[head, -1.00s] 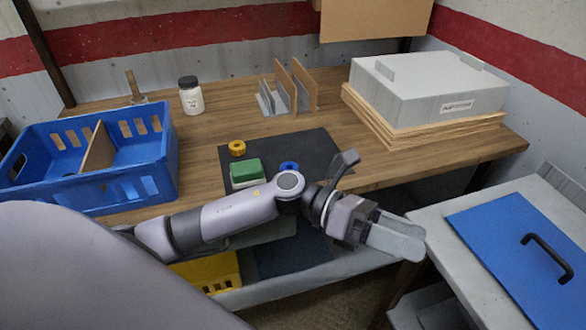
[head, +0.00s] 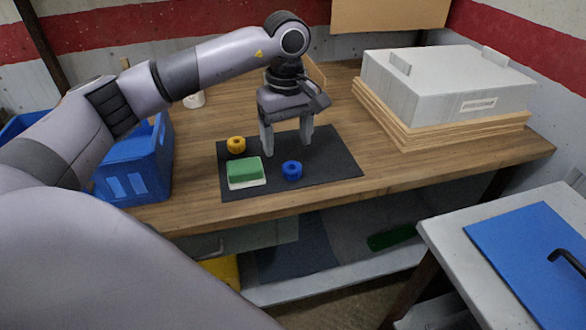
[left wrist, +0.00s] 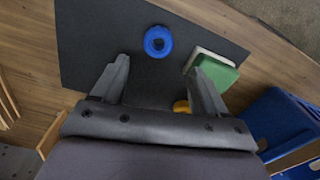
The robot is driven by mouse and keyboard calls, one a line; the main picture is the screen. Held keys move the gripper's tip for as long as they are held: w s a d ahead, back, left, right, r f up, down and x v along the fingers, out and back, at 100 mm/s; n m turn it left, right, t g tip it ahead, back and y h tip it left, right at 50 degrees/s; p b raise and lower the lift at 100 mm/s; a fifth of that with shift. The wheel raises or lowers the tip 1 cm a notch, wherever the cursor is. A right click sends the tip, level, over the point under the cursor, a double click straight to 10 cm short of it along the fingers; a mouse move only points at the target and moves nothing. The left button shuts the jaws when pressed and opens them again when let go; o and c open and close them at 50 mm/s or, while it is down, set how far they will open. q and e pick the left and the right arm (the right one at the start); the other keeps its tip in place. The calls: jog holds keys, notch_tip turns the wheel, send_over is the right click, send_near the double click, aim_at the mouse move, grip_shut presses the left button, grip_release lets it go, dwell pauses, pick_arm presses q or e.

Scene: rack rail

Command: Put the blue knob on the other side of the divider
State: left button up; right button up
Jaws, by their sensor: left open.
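The blue knob (head: 292,170) lies on the dark mat (head: 335,166) on the wooden table, right of a green and white block. It also shows in the left wrist view (left wrist: 158,41), ahead of the fingertips. My left gripper (head: 287,148) is open and empty, pointing down above the mat, behind the knob and apart from it. Its two fingers show in the left wrist view (left wrist: 158,68). The blue crate (head: 133,178) stands at the left, partly covered by my left arm; its divider is hidden in the head view. My right gripper is not in view.
A yellow knob (head: 236,145) and the green and white block (head: 244,172) lie on the mat near the blue knob. A grey box (head: 440,88) sits on stacked boards at the back right. The table right of the mat is clear.

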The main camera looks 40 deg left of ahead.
aim_at(292, 166)
pick_arm(q)
jog(key=f, duration=0.2)
jog(key=d+f, duration=0.1)
jog(key=f, duration=0.1)
jog(key=shift+s+d+f+p, duration=0.1)
jog(key=shift+s+f+p, duration=0.05)
jog(key=shift+f+p, duration=0.25)
jog(key=shift+f, duration=0.65)
jog(key=shift+r, duration=0.1)
jog(key=c, duration=1.3)
